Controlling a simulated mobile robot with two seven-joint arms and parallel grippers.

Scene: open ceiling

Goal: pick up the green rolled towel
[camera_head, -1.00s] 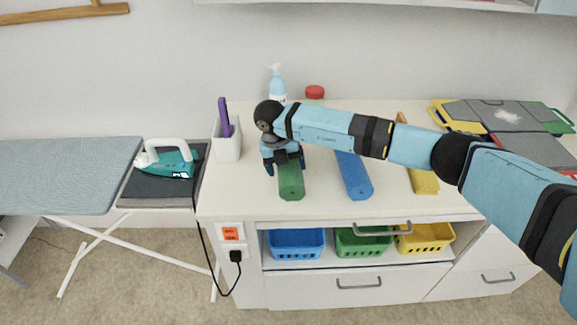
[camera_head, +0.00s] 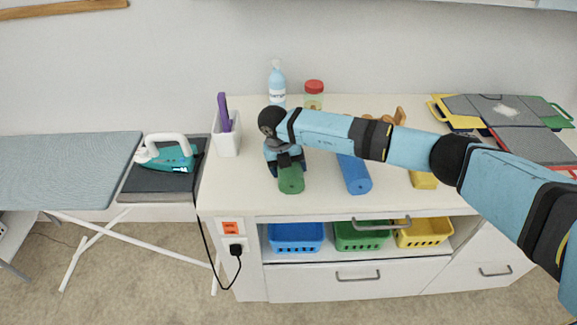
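The green rolled towel (camera_head: 291,181) lies on the white countertop (camera_head: 240,195), pointing toward the front edge. My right gripper (camera_head: 287,168) comes down over its far part from above, with dark fingers at either side of the roll. The wrist hides the far end of the towel and the inner finger faces, so I cannot tell whether the fingers press on it. The towel appears to rest on the counter. My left gripper is not in view.
A blue rolled towel (camera_head: 355,176) and a yellow one (camera_head: 423,180) lie to the right. A white holder (camera_head: 227,139), a spray bottle (camera_head: 277,86) and a red-lidded jar (camera_head: 314,96) stand behind. An iron (camera_head: 168,156) sits at left. Colored baskets (camera_head: 297,237) fill the shelf below.

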